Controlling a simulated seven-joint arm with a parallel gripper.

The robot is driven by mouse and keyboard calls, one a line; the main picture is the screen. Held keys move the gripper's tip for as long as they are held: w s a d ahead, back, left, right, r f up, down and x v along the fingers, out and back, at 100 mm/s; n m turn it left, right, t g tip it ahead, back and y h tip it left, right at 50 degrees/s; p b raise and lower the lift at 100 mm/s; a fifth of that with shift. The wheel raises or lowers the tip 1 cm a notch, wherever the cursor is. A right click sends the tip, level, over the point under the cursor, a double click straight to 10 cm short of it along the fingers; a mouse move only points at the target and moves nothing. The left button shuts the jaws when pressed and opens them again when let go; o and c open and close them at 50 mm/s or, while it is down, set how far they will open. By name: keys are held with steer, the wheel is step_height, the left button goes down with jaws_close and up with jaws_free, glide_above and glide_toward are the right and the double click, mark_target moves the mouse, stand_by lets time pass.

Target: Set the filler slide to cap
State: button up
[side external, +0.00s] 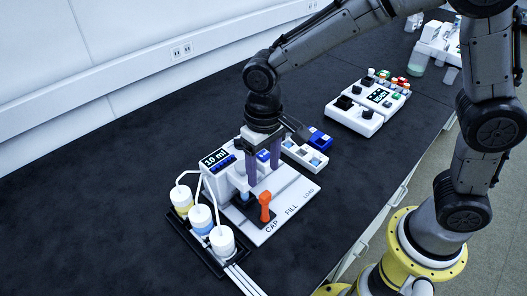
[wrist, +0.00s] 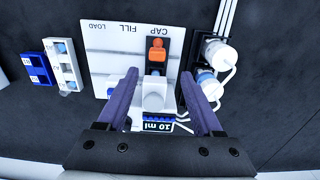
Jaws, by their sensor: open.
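The filler is a white station with a base plate (side external: 285,205) marked CAP, FILL and LOAD, and a display reading 10 ml (side external: 214,158). Its slide has an upright orange handle (side external: 265,203) on a dark carriage; the handle also shows in the wrist view (wrist: 157,50). The handle lines up with the CAP label, at the end beside the bottles. A blue-topped piece (wrist: 155,73) sits just behind the handle. My gripper (side external: 263,177) is open and points down over the filler, behind the handle and apart from it. In the wrist view its fingers flank a white rounded part (wrist: 153,97).
A black tray with capped bottles (side external: 201,218) and white tubes stands beside the filler. A white rack (side external: 304,155) and a blue block (side external: 320,138) lie on the other side. A control box (side external: 368,105) stands farther back. The dark bench front-left is clear.

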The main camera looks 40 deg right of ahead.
steer(key=shift+r, duration=2.35)
steer(key=s+d+r+m+t, duration=0.2)
steer(key=s+d+r+t, duration=0.3)
steer(key=d+r, duration=0.6)
steer(key=s+d+f+n, duration=0.1)
steer(key=s+d+f, duration=0.1)
steer(key=s, duration=0.4)
steer(key=s+d+f+n, duration=0.1)
steer(key=s+d+f, duration=0.1)
steer(key=s, duration=0.4)
steer(key=shift+d+f+t, duration=0.15)
steer(key=shift+d+t, duration=0.15)
steer(key=shift+d, duration=0.45)
